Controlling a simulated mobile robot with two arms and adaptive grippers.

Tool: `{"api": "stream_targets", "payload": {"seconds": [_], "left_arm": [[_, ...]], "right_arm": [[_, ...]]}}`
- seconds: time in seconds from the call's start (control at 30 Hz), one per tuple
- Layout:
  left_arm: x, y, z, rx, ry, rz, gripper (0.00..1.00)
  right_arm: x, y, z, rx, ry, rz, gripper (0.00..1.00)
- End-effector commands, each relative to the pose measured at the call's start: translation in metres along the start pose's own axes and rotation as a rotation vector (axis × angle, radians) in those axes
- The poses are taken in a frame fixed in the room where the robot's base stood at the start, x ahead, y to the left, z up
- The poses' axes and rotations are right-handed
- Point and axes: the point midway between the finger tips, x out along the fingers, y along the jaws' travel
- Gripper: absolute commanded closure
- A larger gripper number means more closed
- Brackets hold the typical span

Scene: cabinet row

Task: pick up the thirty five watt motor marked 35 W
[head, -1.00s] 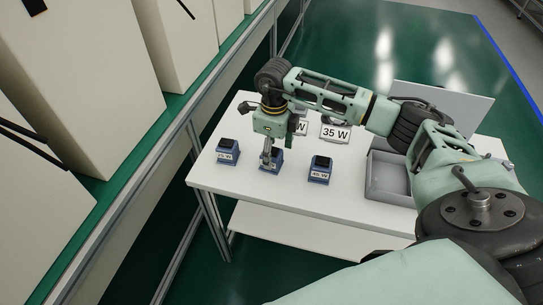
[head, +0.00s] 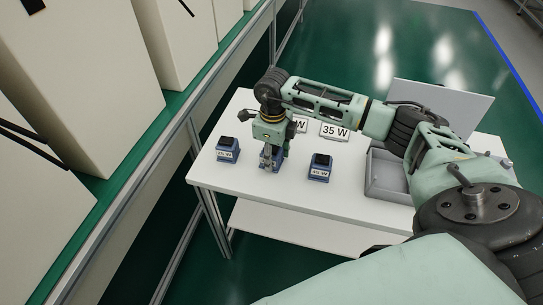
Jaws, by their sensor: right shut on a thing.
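Three small blue motors with dark tops stand in a row on the white table (head: 300,199): a left motor (head: 227,150), a middle motor (head: 280,159) and a right motor (head: 320,168). My right gripper (head: 269,161) points down and is shut on the middle motor, covering much of it. Its label cannot be read now. The labels on the outer two are too small to read surely. I cannot tell whether the middle motor is clear of the table top. My left gripper is out of view.
A white sign reading 35 W (head: 335,131) stands behind the motors; a second sign (head: 300,125) is partly hidden by my arm. An open grey case (head: 384,192) sits at the table's right. Tall cream cabinets (head: 90,90) line the left.

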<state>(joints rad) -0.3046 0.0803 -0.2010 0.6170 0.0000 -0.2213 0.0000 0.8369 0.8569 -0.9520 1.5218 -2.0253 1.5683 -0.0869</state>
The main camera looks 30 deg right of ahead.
Motion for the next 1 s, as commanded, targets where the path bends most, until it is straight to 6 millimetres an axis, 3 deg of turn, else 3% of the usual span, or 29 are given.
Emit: {"api": "stream_targets", "payload": {"seconds": [0.2, 0.57, 0.77, 0.87, 1.0], "left_arm": [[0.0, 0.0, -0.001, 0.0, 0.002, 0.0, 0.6], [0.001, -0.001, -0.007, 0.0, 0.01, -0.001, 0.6], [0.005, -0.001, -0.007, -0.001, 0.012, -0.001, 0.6], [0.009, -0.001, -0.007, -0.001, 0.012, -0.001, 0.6], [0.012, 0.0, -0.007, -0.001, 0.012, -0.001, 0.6]], "right_arm": [[-0.001, 0.0, 0.0, 0.0, -0.001, 0.0, 0.99], [-0.005, -0.001, 0.001, 0.0, -0.004, -0.002, 1.0], [-0.022, -0.002, 0.001, -0.001, -0.005, -0.003, 1.0], [-0.041, -0.002, 0.002, 0.0, -0.007, -0.005, 1.0], [-0.056, 0.005, -0.026, 0.0, -0.001, -0.004, 1.0]]}}
